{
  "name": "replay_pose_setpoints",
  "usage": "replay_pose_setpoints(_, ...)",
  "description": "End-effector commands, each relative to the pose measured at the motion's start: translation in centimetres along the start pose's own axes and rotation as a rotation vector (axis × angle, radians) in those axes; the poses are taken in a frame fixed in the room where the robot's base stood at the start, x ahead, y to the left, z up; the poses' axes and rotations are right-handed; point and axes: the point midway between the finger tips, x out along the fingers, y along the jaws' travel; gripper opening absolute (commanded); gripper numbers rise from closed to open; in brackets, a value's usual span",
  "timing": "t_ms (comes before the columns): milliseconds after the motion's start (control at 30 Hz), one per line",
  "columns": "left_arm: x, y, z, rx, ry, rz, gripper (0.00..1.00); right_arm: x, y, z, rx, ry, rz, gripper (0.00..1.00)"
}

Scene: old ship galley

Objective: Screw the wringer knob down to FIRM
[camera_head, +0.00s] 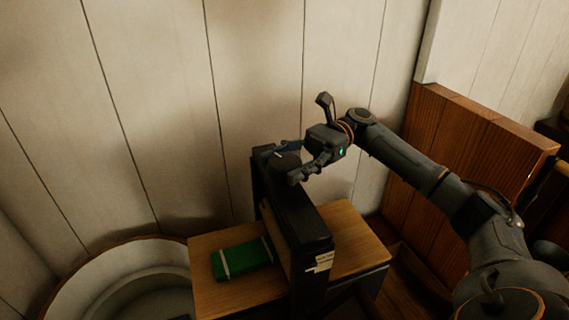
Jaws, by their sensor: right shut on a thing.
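The wringer (297,230) is a tall dark frame standing across a wooden board, in the middle of the head view. A small pale label (322,262) is on its near end; its words are too small to read. The dark knob (287,161) is at the top of the frame's far end. My right gripper (293,160) reaches in from the right and is shut on the knob, with its fingers on either side. The fingers hide part of the knob. My left gripper is not in view.
A green folded bundle with pale bands (242,259) lies on the wooden board (208,290) left of the wringer. A round pale tub (75,283) stands at lower left. A wooden panel (463,140) is at right, and a plank wall (150,110) rises close behind.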

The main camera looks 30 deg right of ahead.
Motion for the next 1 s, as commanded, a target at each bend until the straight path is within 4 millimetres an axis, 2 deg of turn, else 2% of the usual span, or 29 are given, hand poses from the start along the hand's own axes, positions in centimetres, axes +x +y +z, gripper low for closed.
replay_pose_setpoints(33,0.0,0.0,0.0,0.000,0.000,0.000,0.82,0.1,0.0,0.0,0.000,0.000,0.001,0.31)
replay_pose_setpoints(67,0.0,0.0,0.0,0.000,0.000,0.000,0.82,0.1,0.0,0.0,0.000,0.000,0.001,0.27)
replay_pose_setpoints(333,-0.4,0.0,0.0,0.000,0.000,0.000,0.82,0.1,0.1,0.0,0.002,0.000,-0.016,0.27)
replay_pose_setpoints(567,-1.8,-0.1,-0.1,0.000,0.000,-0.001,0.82,0.1,0.2,0.1,0.005,0.002,-0.101,0.27)
replay_pose_setpoints(767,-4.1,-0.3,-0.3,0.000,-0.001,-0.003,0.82,0.1,0.2,0.3,0.010,0.003,-0.232,0.27)
replay_pose_setpoints(1000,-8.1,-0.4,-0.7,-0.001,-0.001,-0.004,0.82,0.2,0.2,0.7,0.010,0.000,-0.414,0.27)
